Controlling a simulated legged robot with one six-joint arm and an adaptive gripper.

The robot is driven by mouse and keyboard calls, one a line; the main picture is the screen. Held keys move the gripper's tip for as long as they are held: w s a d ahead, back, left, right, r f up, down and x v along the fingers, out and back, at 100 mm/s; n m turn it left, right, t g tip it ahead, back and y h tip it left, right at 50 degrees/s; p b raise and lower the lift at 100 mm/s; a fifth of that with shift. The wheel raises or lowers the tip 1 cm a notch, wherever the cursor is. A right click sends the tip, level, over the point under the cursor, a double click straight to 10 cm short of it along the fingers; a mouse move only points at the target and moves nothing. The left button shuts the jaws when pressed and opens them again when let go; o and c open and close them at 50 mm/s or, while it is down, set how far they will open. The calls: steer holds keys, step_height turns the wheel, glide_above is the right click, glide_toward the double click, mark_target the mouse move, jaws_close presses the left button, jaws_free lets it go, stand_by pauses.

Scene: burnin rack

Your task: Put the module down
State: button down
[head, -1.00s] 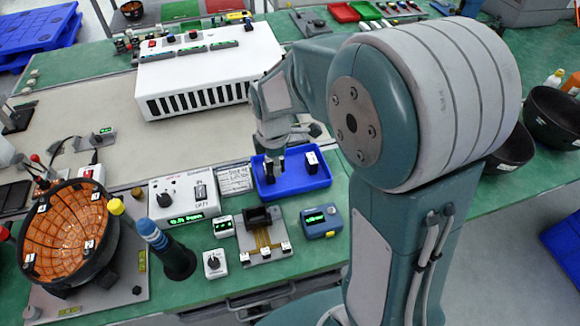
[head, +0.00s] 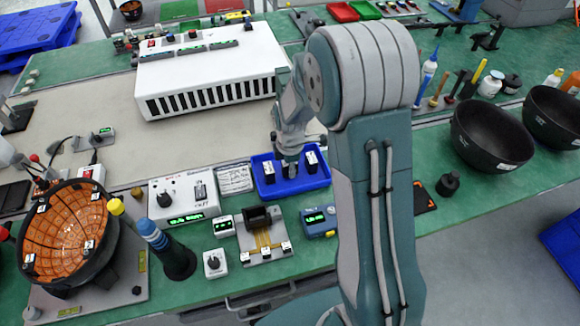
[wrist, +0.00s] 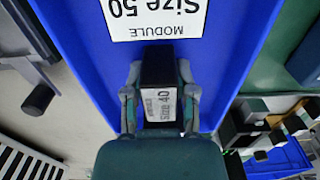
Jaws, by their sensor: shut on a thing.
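My gripper (head: 289,165) is low over the blue tray (head: 262,190) in the head view. In the wrist view its fingers (wrist: 160,95) close from both sides on a small black module (wrist: 158,68) with a white label reading "Size 40". A black module with a white label (head: 269,172) stands in the tray left of the gripper, and another module (head: 311,161) stands to its right. Whether the held module touches the tray floor cannot be told. Above it in the wrist view, a blue surface carries a white label reading "MODULE Size 50" (wrist: 155,15).
A white vented cabinet (head: 205,75) stands behind the tray. In front are a grey fixture with a black socket (head: 258,217), a blue meter (head: 319,221) and a white control box (head: 184,198). Black bowls (head: 490,135) stand at the right.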

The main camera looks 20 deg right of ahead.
steer(key=shift+c, duration=2.1)
jaws_free()
steer(key=shift+f, duration=0.1)
step_height(320, 180, up, 12)
steer(key=shift+r, duration=0.1)
steer(key=s+r+m+t, duration=0.2)
steer(key=s+r+m, duration=0.4)
steer(key=s+m, duration=0.3)
steer(key=s+r+m+t, duration=0.3)
steer(key=s+r+m, duration=0.4)
steer(key=s, duration=0.6)
steer(key=shift+r+m+t, duration=0.2)
steer(key=shift+m+t, duration=0.1)
steer(key=shift+m, duration=0.7)
